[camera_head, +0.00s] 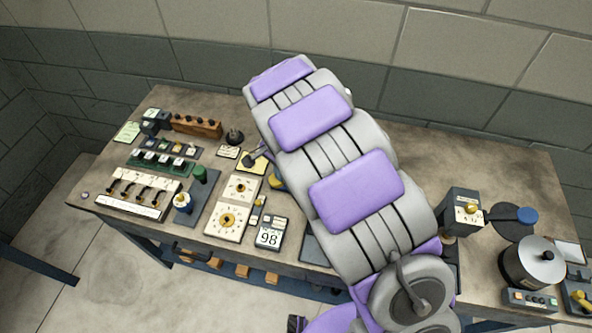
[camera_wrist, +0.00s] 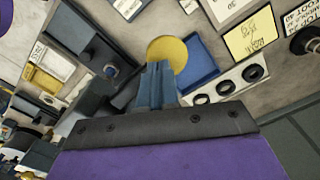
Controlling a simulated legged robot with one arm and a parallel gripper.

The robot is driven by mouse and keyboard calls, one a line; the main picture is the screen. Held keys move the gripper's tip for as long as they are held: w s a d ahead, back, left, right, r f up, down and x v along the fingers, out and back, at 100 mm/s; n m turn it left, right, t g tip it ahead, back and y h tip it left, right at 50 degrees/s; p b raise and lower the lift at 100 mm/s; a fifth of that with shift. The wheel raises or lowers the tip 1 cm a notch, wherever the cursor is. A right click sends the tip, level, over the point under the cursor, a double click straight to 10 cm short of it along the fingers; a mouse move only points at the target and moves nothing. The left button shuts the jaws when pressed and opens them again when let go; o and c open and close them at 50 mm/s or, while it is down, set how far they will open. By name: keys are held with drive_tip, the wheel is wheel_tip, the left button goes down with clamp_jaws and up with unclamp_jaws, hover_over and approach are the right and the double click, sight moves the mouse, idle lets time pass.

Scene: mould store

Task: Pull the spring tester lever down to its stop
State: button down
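I cannot tell for sure which device is the spring tester. A grey box with a cream face and brass knob (camera_head: 467,214) stands right of my arm. A dark rod runs from it toward a dark disc with a blue knob (camera_head: 527,215). Left of my arm, a grey base plate carries an upright green handle (camera_head: 200,174). My gripper (camera_wrist: 158,68) shows in the wrist view with its grey-blue fingers together and nothing visible between them. It is over the bench, in front of a yellow disc (camera_wrist: 167,50) and a blue tray (camera_wrist: 200,66). My arm hides it in the head view.
The bench (camera_head: 420,142) is crowded left of my arm with dials (camera_head: 227,219), a row of switches (camera_head: 137,194) and a wooden block (camera_head: 197,125). The back right of the bench is clear; a block wall stands behind.

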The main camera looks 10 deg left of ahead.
wheel_tip(320, 180, up, 11)
drive_tip(key=p, duration=0.4)
drive_tip(key=shift+r, duration=0.2)
idle(0.7)
idle(0.5)
drive_tip(key=s+d+r+n+b, duration=0.1)
drive_tip(key=s+d+r+b, duration=0.1)
drive_tip(key=s+d, duration=0.45)
drive_tip(key=s+d+r+n+b, duration=0.1)
drive_tip(key=s+d+r+b, duration=0.2)
drive_tip(key=d, duration=0.6)
drive_tip(key=s+d+f+n+b, duration=0.1)
drive_tip(key=s+d+n, duration=0.1)
drive_tip(key=s, duration=0.5)
drive_tip(key=s+d+f+n+g+b, duration=0.1)
drive_tip(key=s+d+f+b, duration=0.1)
drive_tip(key=s, duration=0.6)
drive_tip(key=s+d+f+n+b, duration=0.1)
drive_tip(key=s+d+f+n, duration=0.1)
drive_tip(key=s+d, duration=0.2)
drive_tip(key=s, duration=0.3)
drive_tip(key=shift+s+f+n+g+b, duration=0.15)
drive_tip(key=shift+n+g+b, duration=0.15)
drive_tip(key=shift+g, duration=0.1)
